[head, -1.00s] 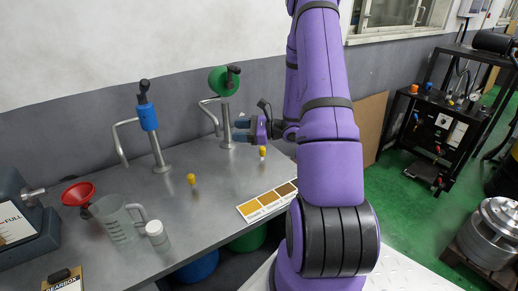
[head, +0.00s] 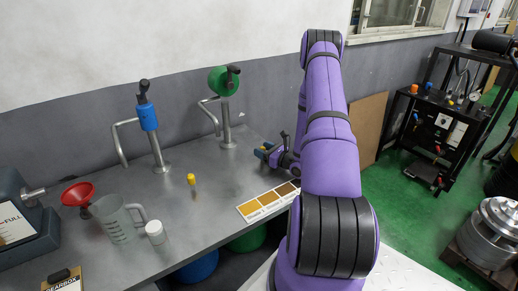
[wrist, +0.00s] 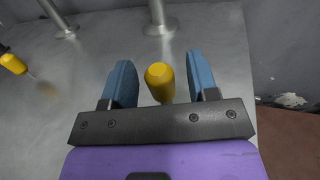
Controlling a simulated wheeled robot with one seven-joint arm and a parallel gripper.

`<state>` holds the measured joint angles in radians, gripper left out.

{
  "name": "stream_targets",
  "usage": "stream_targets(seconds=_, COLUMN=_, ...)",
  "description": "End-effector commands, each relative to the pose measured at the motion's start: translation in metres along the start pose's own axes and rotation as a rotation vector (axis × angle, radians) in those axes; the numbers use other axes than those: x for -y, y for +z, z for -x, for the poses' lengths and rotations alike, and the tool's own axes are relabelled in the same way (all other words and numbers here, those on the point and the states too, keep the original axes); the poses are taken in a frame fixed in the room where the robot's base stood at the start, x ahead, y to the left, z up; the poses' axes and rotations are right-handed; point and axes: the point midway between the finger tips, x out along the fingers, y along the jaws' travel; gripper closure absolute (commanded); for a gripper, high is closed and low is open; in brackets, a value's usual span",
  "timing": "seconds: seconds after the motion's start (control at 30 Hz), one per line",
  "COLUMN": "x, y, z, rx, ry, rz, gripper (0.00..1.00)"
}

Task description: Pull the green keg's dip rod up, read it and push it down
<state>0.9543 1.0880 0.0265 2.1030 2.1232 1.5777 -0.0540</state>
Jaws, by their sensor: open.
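The green keg (head: 248,240) shows in part under the bench, below the pump with the green body (head: 223,82). In the wrist view, a yellow dip rod handle (wrist: 160,80) stands between the two blue fingers of my gripper (wrist: 160,82), with a gap on both sides. My gripper (head: 266,150) is open, low over the bench near the green pump. In the head view it largely hides that handle. A second yellow handle (head: 191,179) stands by the blue pump (head: 148,117); it also shows at the left of the wrist view (wrist: 13,63).
A colour chart (head: 268,203) lies at the bench's front edge. A red funnel (head: 77,194), a clear jug (head: 115,220) and a white-capped jar (head: 155,232) stand at the left. The blue keg (head: 197,268) is under the bench. Pump posts stand behind the handles.

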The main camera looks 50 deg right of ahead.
Motion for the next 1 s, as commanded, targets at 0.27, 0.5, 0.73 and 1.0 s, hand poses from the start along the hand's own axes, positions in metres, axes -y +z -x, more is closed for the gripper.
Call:
stream_targets(seconds=0.27, x=0.0, y=0.0, z=-0.022, rx=-0.001, ry=0.001, rz=0.001, gripper=0.46)
stream_targets(seconds=0.5, x=0.0, y=0.0, z=-0.024, rx=-0.001, ry=0.001, rz=0.0, gripper=0.46)
stream_targets(seconds=0.73, x=0.0, y=0.0, z=-0.023, rx=-0.001, ry=0.001, rz=0.0, gripper=0.92)
stream_targets(seconds=1.0, x=0.0, y=0.004, z=-0.024, rx=0.0, ry=0.001, rz=0.001, gripper=1.0)
